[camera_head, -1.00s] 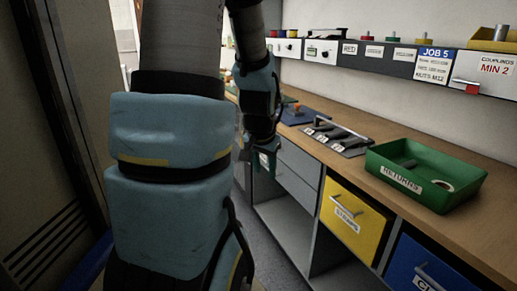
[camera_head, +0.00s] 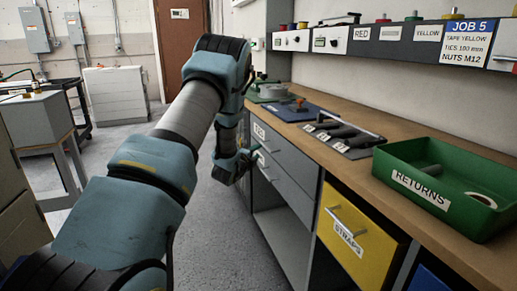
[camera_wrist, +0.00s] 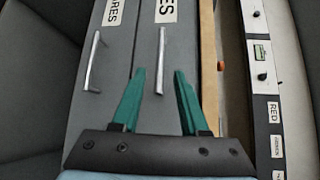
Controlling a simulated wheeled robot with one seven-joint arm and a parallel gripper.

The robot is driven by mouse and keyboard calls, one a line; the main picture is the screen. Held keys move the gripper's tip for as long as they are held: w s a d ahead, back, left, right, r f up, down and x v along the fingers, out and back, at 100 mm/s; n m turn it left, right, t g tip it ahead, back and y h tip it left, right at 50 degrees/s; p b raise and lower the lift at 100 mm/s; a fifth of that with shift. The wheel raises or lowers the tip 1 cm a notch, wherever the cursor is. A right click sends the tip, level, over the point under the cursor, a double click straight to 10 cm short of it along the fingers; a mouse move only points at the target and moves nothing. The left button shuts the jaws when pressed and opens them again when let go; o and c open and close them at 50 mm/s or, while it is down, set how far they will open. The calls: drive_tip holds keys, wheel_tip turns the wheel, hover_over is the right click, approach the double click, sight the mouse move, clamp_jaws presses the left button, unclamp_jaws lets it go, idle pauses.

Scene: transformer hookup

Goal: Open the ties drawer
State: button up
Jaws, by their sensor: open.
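The upper grey drawer (camera_head: 290,160) under the bench carries a small white label (camera_head: 258,131); in the wrist view its label (camera_wrist: 166,10) is cut off and ends in "ES". Its bar handle (camera_wrist: 162,50) shows in the wrist view, with one end between my fingertips in the picture. I cannot tell whether they touch. The drawer looks shut. My gripper (camera_wrist: 160,75) has green fingers spread apart with nothing gripped. In the head view my gripper (camera_head: 248,160) is at the grey drawer fronts, partly hidden by my arm.
A lower grey drawer (camera_wrist: 112,60) has its own handle (camera_wrist: 94,62) and a label ending in "RES". A yellow STRAPS drawer (camera_head: 355,230) is to the right. The bench (camera_head: 350,165) above holds a green RETURNS tray (camera_head: 440,190). Floor (camera_head: 210,250) left of the cabinets is clear.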

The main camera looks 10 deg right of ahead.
sight(266, 146)
drive_tip(key=p+x, duration=0.1)
drive_tip(key=x, duration=0.8)
drive_tip(key=shift+w+d, duration=0.15)
drive_tip(key=shift+w, duration=0.05)
drive_tip(key=shift+c, duration=0.4)
clamp_jaws()
idle(0.7)
